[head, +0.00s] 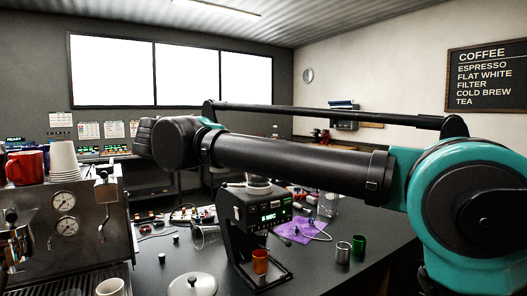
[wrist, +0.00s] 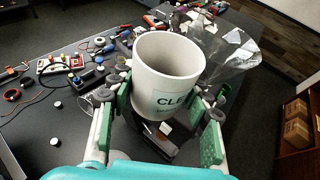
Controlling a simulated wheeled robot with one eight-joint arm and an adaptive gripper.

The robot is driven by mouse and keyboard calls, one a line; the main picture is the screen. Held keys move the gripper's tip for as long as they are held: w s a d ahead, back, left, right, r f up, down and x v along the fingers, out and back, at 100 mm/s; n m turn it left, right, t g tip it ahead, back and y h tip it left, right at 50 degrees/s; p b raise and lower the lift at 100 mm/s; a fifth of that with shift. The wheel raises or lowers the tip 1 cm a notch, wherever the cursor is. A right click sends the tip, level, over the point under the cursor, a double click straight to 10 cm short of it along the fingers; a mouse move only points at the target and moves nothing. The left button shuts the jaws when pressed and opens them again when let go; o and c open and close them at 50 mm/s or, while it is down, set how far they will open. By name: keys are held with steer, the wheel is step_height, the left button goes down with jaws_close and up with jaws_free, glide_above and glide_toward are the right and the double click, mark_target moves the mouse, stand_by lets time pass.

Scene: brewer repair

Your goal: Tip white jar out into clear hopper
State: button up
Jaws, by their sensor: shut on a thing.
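The white jar (wrist: 168,72), with dark lettering on a pale green label, is in the wrist view. My gripper (wrist: 163,100) is shut on it, with green-padded fingers on both sides. The jar's mouth faces the camera and its inside looks pale; I cannot make out any contents. A clear flared vessel, apparently the hopper (wrist: 232,52), shows just beyond the jar to the right, partly hidden by it. My gripper and the jar are hidden there.
A white lid (head: 192,285) lies on the counter in front. The espresso machine (head: 70,225) fills the left.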

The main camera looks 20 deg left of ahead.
steer(key=shift+r, duration=0.25)
steer(key=shift+m+g+y, duration=0.4)
steer(key=shift+m+g, duration=0.1)
steer(key=shift+g, duration=0.4)
steer(key=r, duration=0.3)
steer(key=w+r, duration=0.1)
steer(key=r, duration=0.1)
steer(key=shift+d+r, duration=0.15)
steer(key=shift+d, duration=0.25)
steer(key=r+g+y, duration=0.1)
steer(key=w+d+m+g+y, duration=0.1)
steer(key=g, duration=0.1)
steer(key=w+d+r+m+g+y, duration=0.1)
steer(key=g, duration=0.1)
steer(key=shift+w+d+r, duration=0.15)
steer(key=shift+w+r, duration=0.05)
steer(key=shift+r, duration=0.1)
steer(key=shift+r+m+g+y+p, duration=0.35)
steer(key=shift+m+g+y, duration=0.05)
steer(key=shift+g+y, duration=0.2)
steer(key=shift+f+m+g+y, duration=0.3)
steer(key=shift+f+g+y, duration=0.05)
steer(key=shift+g+y, duration=0.25)
stand_by(0.4)
steer(key=shift+w+d+r+g+y+p, duration=0.1)
steer(key=shift+w+r+g+y+p, duration=0.05)
steer(key=shift+r+g+y+p, duration=0.35)
stand_by(0.6)
